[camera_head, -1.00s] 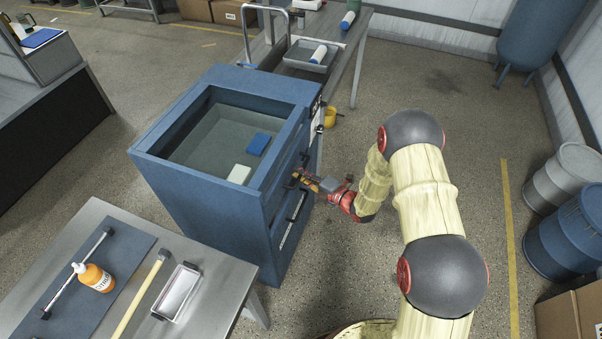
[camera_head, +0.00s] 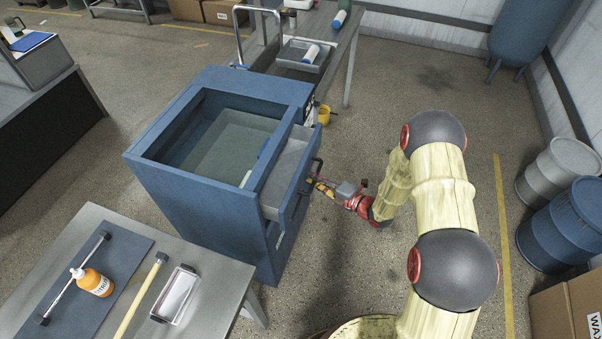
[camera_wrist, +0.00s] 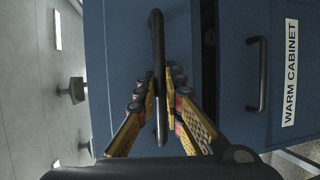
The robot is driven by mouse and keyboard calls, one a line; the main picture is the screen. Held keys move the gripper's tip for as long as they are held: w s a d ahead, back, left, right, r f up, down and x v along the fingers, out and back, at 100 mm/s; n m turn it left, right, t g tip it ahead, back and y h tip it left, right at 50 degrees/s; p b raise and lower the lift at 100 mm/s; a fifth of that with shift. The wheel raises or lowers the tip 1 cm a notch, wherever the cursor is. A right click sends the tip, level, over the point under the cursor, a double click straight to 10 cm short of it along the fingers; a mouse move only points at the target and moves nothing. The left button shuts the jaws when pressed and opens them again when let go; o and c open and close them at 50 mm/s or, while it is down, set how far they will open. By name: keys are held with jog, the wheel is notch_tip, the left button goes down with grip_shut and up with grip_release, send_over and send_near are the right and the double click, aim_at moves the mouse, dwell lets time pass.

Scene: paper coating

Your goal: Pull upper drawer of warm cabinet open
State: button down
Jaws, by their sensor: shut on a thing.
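The blue warm cabinet (camera_head: 205,208) stands left of my arm, its open top showing a recessed basin. Its upper drawer (camera_head: 290,165) is partly pulled out toward my arm, with a grey inside that looks empty where visible. My gripper (camera_head: 318,183) is at the drawer's front. In the wrist view, the fingers of my gripper (camera_wrist: 162,95) are on both sides of the dark upper drawer handle (camera_wrist: 158,45), shut on it. The lower handle (camera_wrist: 257,75) and the "WARM CABINET" label (camera_wrist: 290,75) show to the right there.
A metal table (camera_head: 215,268) with an orange bottle (camera_head: 92,281) and a tray (camera_head: 175,295) stands in front of the cabinet. Floor right of the drawer is clear up to the barrels (camera_head: 565,225).

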jog(key=s+d+p, duration=0.1)
jog(key=s+d, duration=0.3)
jog(key=d, duration=0.6)
jog(key=s+d+p, duration=0.2)
jog(key=s+d, duration=0.1)
jog(key=d, duration=0.8)
jog(key=shift+s, duration=0.4)
jog(key=shift+f, duration=0.1)
jog(key=c, duration=1.9)
grip_release()
jog(key=shift+w, duration=0.1)
jog(key=shift+d, duration=0.1)
jog(key=v, duration=1.2)
